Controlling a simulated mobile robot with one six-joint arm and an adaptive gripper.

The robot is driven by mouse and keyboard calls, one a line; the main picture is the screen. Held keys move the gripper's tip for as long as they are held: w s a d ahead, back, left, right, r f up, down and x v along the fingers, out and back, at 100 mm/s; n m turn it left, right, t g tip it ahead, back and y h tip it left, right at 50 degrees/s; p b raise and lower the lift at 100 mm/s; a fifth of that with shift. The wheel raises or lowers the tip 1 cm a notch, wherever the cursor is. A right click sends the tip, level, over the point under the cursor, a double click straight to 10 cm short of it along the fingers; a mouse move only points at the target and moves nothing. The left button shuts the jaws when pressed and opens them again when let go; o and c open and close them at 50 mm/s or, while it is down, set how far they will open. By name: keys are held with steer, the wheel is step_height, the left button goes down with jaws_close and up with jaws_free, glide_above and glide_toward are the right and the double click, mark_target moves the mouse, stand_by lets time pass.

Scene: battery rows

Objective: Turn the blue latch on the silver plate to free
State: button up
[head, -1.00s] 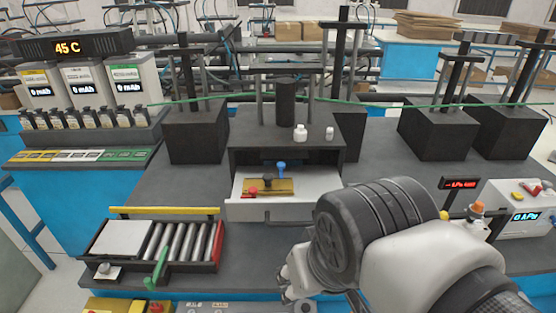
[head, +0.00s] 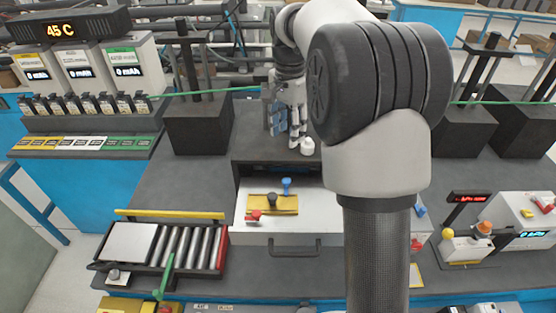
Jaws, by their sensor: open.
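A small blue latch (head: 286,184) stands upright in the pulled-out pale drawer (head: 318,228), at the back edge of a yellow plate (head: 288,204). No silver plate stands out clearly under it against the pale drawer. The yellow plate carries a black knob, and a red knob (head: 256,215) is at its front left. My gripper (head: 290,140) is open, pointing down above the dark housing behind the drawer, apart from the blue latch. Another blue piece (head: 420,209) shows right of my arm. My forearm hides the area between it and the drawer.
A white bottle (head: 307,146) stands on the housing, close by my fingertips. A roller tray (head: 165,248) lies at left, and dark blocks with posts (head: 196,122) stand behind. A device with a red display (head: 470,198) is at right.

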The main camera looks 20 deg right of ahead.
mark_target(286, 180)
step_height(286, 180, down, 17)
steer(key=shift+s+f+b, duration=0.1)
steer(key=shift+b, duration=1.1)
steer(key=shift+c, duration=0.3)
jaws_close()
